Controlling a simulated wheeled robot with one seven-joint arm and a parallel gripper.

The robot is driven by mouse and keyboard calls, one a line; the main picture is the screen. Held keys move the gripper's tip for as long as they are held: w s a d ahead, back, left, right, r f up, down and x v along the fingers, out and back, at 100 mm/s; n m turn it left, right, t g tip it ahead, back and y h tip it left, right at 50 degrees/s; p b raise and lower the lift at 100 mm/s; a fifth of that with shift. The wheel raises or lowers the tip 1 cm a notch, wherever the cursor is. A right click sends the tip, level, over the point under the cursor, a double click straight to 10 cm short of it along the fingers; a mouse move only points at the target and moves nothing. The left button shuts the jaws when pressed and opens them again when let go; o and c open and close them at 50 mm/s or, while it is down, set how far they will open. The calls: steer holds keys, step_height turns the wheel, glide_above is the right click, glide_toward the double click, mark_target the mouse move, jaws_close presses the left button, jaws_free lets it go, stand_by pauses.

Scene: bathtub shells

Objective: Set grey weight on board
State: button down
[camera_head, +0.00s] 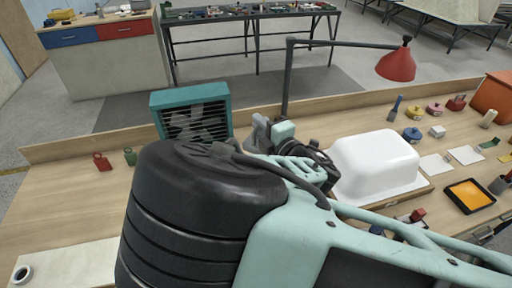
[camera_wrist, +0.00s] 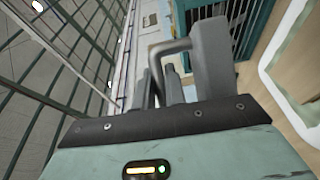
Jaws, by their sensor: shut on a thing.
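My gripper (camera_head: 264,137) is at mid bench, beyond the black and pale green parts of my arm and left of the white tub shell (camera_head: 375,160). In the wrist view, my gripper (camera_wrist: 180,88) is shut on the grey weight, whose bent handle (camera_wrist: 168,46) shows at the jaws. The weight's body is partly hidden, and I cannot tell its clearance from the bench. The shell rests on a wooden board (camera_head: 421,191). Another pale board (camera_head: 75,262) lies at the front left with a dark ring-shaped thing (camera_head: 22,273) on it.
A teal fan heater (camera_head: 190,112) stands behind my gripper. A red weight (camera_head: 102,162) and a green weight (camera_head: 130,157) stand at left. A red lamp (camera_head: 397,66) overhangs the shell. An orange-screened tablet (camera_head: 469,195) and small tools crowd the right. The left bench is mostly clear.

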steer(key=shift+f+p, duration=1.5)
steer(key=shift+f, duration=3.2)
steer(key=c, duration=1.5)
jaws_free()
steer(key=shift+f, duration=0.1)
steer(key=shift+o, duration=0.2)
